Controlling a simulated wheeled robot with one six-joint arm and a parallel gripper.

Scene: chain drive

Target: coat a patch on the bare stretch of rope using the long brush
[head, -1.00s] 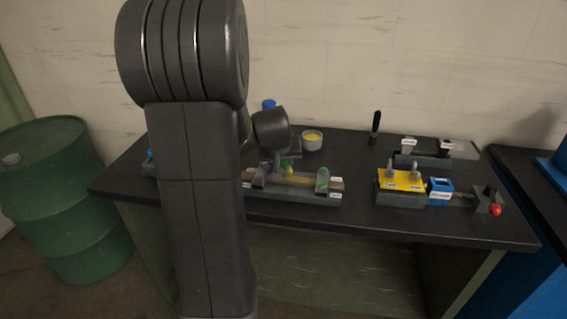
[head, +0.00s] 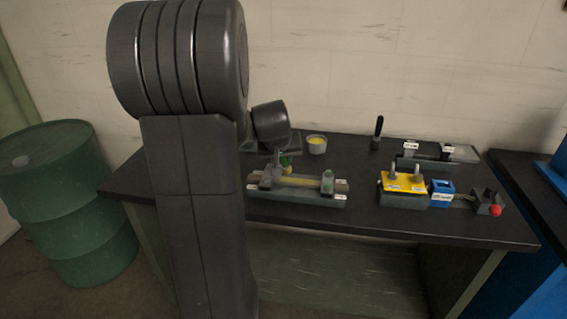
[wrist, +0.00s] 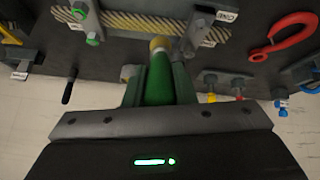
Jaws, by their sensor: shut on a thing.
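The rope (wrist: 150,22) is a twisted tan strand stretched between two grey posts in the wrist view. In the head view its fixture (head: 310,200) sits near the front of the bench, with the rope (head: 303,181) lying across it. My gripper (wrist: 158,92) is shut on the long brush (wrist: 159,78), which has a green handle and a yellowish tip. The tip is close to the rope's near edge, beside one post; I cannot tell whether it touches. In the head view my gripper (head: 282,161) is over the left part of the fixture, partly hiding it.
A pot with yellow contents (head: 317,144) stands behind the fixture. A black upright handle (head: 378,127), a yellow block with shackles (head: 403,187), a blue box (head: 441,190) and a grey rack (head: 437,152) stand to the right. A red hook (wrist: 288,33) shows in the wrist view.

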